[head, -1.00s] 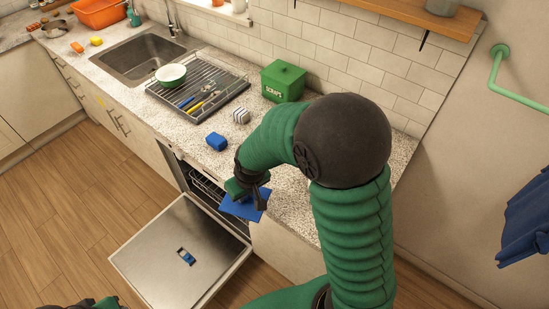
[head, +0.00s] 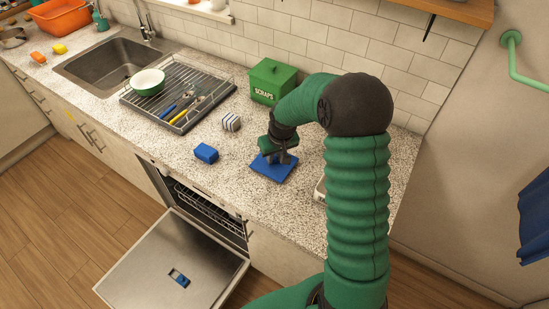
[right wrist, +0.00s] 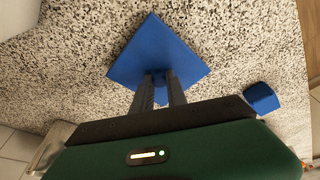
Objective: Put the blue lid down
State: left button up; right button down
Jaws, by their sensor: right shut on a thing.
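The blue lid (head: 273,170) is a flat square with a small knob, at or just above the speckled counter (head: 225,184); I cannot tell if it touches. My right gripper (head: 276,156) is over the lid, shut on its knob. The right wrist view also shows the lid (right wrist: 158,45), roughly flat beyond the fingers (right wrist: 161,82), with speckled counter around it. My left gripper is not in view.
A blue block (head: 206,153) and a striped cube (head: 231,121) stand left of the lid. A green scraps bin (head: 271,84) and a dish rack (head: 178,112) with a bowl are behind. The dishwasher door (head: 172,268) hangs open below.

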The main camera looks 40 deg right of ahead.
jog(key=shift+s+d+f, duration=0.1)
jog(key=shift+d+f, duration=0.2)
jog(key=shift+f, duration=0.15)
jog(key=shift+s+d, duration=0.15)
jog(key=shift+d, duration=0.1)
jog(key=c, duration=1.5)
grip_release()
jog(key=shift+s+d, duration=0.15)
jog(key=shift+d, duration=0.1)
jog(key=shift+o, duration=0.9)
jog(key=shift+a, duration=0.1)
jog(key=shift+w+a+r, duration=0.1)
jog(key=shift+w+a, duration=0.1)
jog(key=shift+a, duration=0.25)
jog(key=d+v, duration=0.1)
jog(key=v, duration=1.1)
jog(key=s+a+f+n, duration=0.1)
jog(key=s+a+f, duration=0.1)
jog(key=a, duration=0.5)
jog(key=s+a+f+n, duration=0.1)
jog(key=s+a+f, duration=0.2)
jog(key=s+a, duration=0.2)
jog(key=s+a+f+n+y, duration=0.1)
jog(key=s+a+f, duration=0.2)
jog(key=a, duration=0.5)
jog(key=shift+s+a+n, duration=0.35)
jog(key=shift+a+n, duration=0.05)
